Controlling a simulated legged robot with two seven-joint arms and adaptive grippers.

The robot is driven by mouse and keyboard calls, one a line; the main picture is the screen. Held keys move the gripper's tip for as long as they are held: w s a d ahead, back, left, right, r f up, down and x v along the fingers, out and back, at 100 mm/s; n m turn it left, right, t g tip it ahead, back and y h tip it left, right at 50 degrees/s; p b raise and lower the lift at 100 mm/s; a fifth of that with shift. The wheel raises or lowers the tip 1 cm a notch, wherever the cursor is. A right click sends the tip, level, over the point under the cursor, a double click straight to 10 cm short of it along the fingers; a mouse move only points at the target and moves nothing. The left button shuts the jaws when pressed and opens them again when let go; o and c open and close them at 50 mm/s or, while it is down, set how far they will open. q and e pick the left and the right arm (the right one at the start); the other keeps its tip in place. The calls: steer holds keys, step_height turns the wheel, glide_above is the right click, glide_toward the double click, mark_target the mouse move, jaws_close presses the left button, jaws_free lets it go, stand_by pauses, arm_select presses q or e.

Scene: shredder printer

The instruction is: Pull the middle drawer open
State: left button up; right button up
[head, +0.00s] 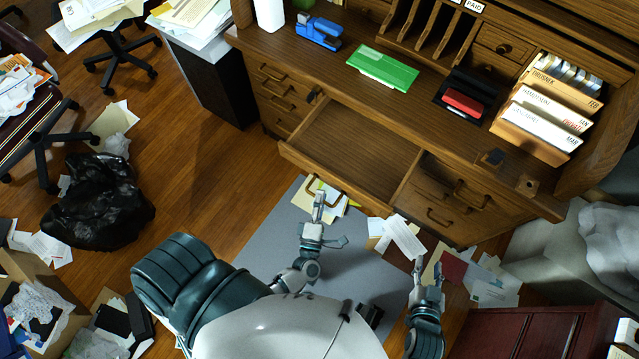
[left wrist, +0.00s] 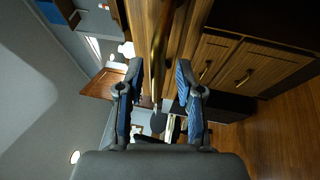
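The middle drawer (head: 362,150) of the wooden desk is pulled out, and its empty interior shows from above. Its brass handle (head: 327,196) is on the drawer front; in the left wrist view a brass handle (left wrist: 158,52) runs lengthwise ahead of the fingers. My left gripper (head: 329,220) is open in front of the drawer. In the left wrist view its fingers (left wrist: 158,78) are spread, with the handle lined up between them; I cannot tell whether they touch it. My right gripper (head: 427,266) is open and empty, low in front of the right-hand drawers.
Closed side drawers (head: 447,200) flank the opening. Papers (head: 400,237) lie below the desk.

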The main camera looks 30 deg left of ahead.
arm_select(q)
steer(key=v, duration=1.1)
steer(key=shift+s+f, duration=0.25)
